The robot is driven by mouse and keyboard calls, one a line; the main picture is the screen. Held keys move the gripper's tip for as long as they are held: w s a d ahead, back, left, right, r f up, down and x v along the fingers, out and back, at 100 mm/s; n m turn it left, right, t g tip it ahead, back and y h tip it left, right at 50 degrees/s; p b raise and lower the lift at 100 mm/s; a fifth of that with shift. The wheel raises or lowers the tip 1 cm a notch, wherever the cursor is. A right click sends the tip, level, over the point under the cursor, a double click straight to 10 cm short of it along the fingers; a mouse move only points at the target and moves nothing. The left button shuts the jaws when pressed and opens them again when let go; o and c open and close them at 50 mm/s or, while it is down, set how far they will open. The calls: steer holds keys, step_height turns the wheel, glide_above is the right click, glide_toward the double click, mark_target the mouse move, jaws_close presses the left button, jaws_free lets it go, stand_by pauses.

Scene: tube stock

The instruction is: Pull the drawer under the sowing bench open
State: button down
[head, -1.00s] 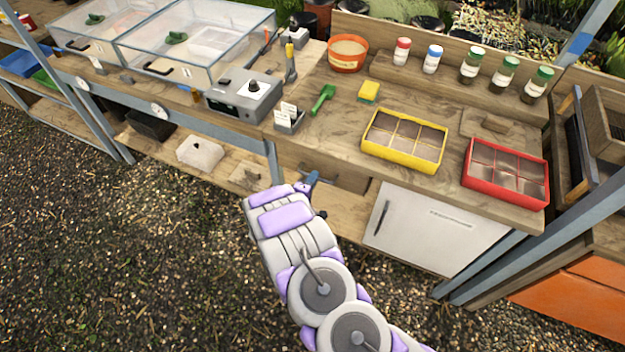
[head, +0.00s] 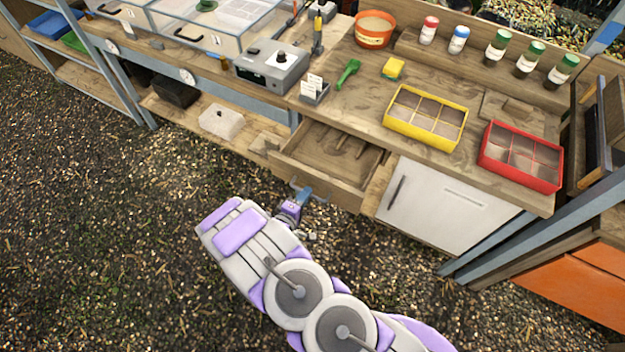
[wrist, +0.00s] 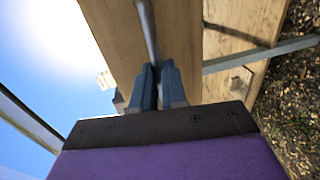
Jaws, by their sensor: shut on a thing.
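The wooden drawer (head: 318,182) under the sowing bench (head: 350,108) stands open, pulled well out, and its inside shows in the head view. Several pale strips show inside it towards the back. My gripper (head: 294,204) is at the drawer's front. In the wrist view my gripper (wrist: 157,84) is shut on the metal bar handle (wrist: 148,32) of the drawer front (wrist: 118,40). The far end of the handle is out of the wrist view.
A white cabinet door (head: 440,208) is right of the drawer. A yellow divided tray (head: 392,118), a red divided tray (head: 490,158) and a grey device (head: 262,70) stand on the bench. The gravel floor (head: 130,250) in front is clear.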

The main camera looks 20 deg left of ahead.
steer(key=shift+s+d+f, duration=0.1)
steer(key=shift+s, duration=0.85)
steer(key=shift+s+d+f, duration=0.1)
steer(key=shift+s, duration=0.85)
steer(key=c, duration=1.2)
jaws_free()
steer(key=shift+w+a+r, duration=0.1)
steer(key=shift+o, duration=0.2)
steer(key=shift+a, duration=0.1)
